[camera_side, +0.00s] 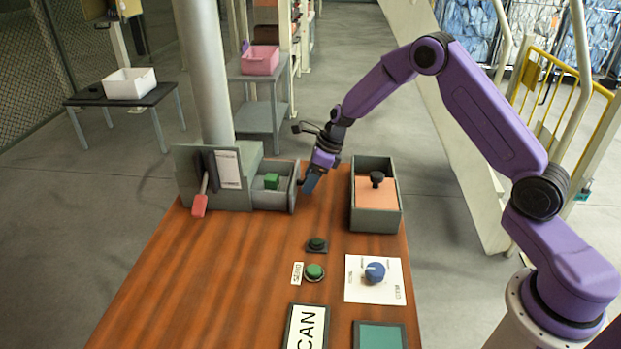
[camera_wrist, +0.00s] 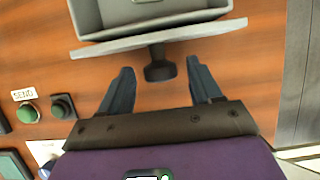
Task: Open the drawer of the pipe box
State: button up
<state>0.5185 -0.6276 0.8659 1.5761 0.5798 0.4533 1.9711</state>
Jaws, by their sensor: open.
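The grey pipe box (camera_side: 235,195) stands at the back left of the wooden table, against a pole. Its drawer (camera_side: 272,199) stands partly out toward the right, and a green block (camera_side: 271,181) lies in it. In the wrist view the drawer front (camera_wrist: 215,30) is a pale bar across the top, with a dark handle (camera_wrist: 159,69) standing out from it. My gripper (camera_side: 307,184) is beside the drawer front. In the wrist view my gripper (camera_wrist: 158,78) is open, one finger on each side of the handle, with gaps showing on both sides.
Green buttons (camera_side: 315,271), a blue dial (camera_side: 375,271) and a sign (camera_side: 306,327) lie nearer the front. The table's left front is bare.

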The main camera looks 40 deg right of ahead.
jog(key=shift+f, duration=0.2)
grip_shut()
jog(key=shift+s+d, duration=1.65)
grip_release()
jog(key=shift+r, duration=0.15)
jog(key=v, duration=1.7)
